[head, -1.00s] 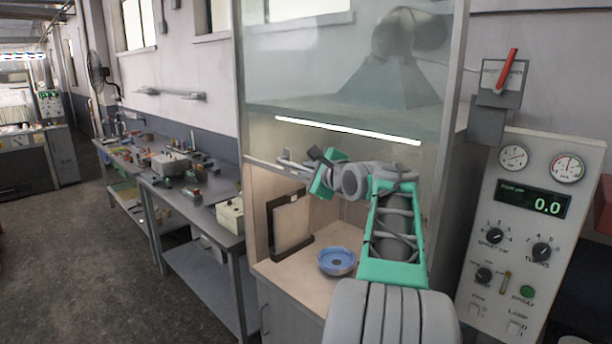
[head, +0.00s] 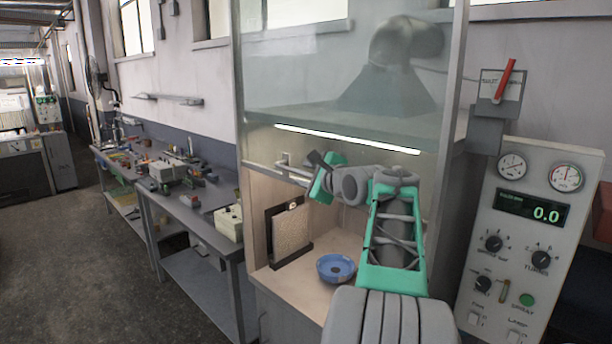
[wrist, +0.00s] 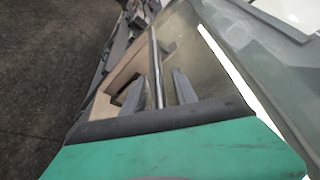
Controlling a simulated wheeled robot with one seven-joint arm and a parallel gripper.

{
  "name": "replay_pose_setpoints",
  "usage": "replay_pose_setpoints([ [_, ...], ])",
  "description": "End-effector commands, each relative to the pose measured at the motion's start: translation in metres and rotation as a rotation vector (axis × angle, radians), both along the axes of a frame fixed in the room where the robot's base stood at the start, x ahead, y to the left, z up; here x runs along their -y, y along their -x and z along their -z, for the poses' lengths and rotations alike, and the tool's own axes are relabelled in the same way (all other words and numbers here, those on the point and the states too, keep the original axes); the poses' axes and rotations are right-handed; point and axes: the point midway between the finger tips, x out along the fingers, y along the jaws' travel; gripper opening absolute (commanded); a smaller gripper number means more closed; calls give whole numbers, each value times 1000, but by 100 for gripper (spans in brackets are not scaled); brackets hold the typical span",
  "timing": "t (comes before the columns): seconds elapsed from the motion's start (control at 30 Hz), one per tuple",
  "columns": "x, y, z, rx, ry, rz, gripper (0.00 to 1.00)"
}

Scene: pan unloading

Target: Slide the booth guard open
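The booth guard (head: 300,70) is a clear pane across the booth's upper front, with the opening below it. Its metal handle (head: 288,164) is near the pane's lower left edge. My gripper (head: 312,164) is at this handle, reached from the right. In the wrist view, a thin metal bar (wrist: 154,65), which looks like the handle, runs between my two grey fingers (wrist: 158,92). A gap shows on each side of the bar, so the gripper looks open around it. My arm hides part of the guard's lower edge.
A blue pan (head: 336,267) sits on the booth floor, right of an upright framed panel (head: 291,230). A control panel (head: 525,240) stands at the right, below a red lever (head: 505,78). A cluttered workbench (head: 205,222) stands left. The floor farther left is clear.

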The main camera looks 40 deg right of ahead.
Motion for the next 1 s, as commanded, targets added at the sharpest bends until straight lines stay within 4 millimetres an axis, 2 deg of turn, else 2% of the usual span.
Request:
replay_pose_setpoints([
  [0.17, -3, 12, -1, 0, 1, 1, 34],
  [0.4, -12, 59, -11, 2, 3, 3, 34],
  [0.5, -15, 71, -14, 1, 1, 2, 34],
  [1.0, -17, 74, -17, 1, 0, -1, 34],
])
